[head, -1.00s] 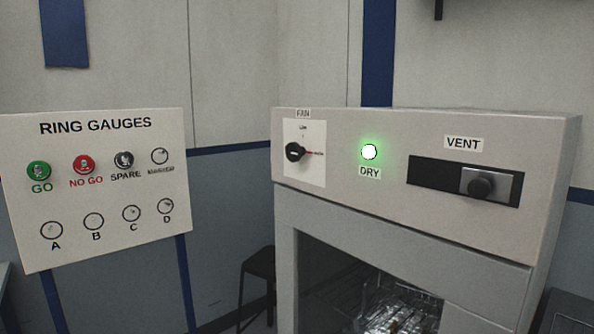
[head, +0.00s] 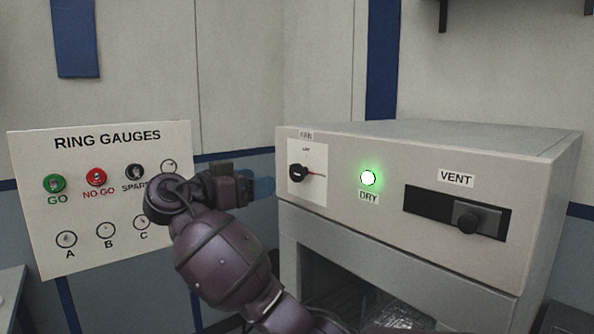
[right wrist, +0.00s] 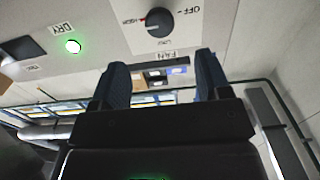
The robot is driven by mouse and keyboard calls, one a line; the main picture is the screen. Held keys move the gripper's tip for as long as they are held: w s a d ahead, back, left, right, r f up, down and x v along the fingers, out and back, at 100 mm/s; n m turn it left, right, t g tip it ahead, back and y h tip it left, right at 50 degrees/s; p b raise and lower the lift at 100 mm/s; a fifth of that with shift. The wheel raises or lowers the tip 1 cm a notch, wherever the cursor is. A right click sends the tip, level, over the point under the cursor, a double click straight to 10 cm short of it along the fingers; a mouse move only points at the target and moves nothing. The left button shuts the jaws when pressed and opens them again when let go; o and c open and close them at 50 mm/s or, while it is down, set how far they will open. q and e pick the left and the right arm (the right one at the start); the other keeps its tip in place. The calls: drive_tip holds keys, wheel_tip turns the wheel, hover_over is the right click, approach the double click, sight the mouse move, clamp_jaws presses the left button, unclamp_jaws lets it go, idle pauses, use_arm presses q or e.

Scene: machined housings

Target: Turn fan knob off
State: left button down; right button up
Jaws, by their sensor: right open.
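The fan knob (head: 297,173) is a black round knob on a white plate at the left of the oven's front panel. A red mark beside it points right in the head view. In the right wrist view the knob (right wrist: 160,22) appears upside down, with its red mark toward the HIGH side and away from the OFF label. My right gripper (head: 256,187) is left of the plate in the head view. Its two blue fingers are apart and empty in the right wrist view (right wrist: 162,76), with the knob beyond them, not touched. My left gripper is not in view.
The oven panel also has a lit green DRY lamp (head: 368,178) and a VENT slider (head: 466,217) at the right. A ring gauges board (head: 100,265) stands at the left, partly hidden by my right arm. The space before the panel is clear.

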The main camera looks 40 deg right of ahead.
sight(294, 173)
drive_tip(key=d, duration=0.3)
drive_tip(key=d+p, duration=0.1)
drive_tip(key=d, duration=0.5)
drive_tip(key=shift+w+d+r+p, duration=0.1)
drive_tip(key=shift+w+p, duration=0.2)
drive_tip(key=shift+p, duration=0.05)
drive_tip(key=shift+w+d, duration=0.1)
drive_tip(key=shift+d, duration=0.65)
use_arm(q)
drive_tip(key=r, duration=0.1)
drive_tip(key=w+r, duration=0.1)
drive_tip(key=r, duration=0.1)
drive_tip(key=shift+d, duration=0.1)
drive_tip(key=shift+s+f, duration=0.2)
use_arm(e)
drive_tip(key=shift+c, duration=1.1)
drive_tip(key=c, duration=0.7)
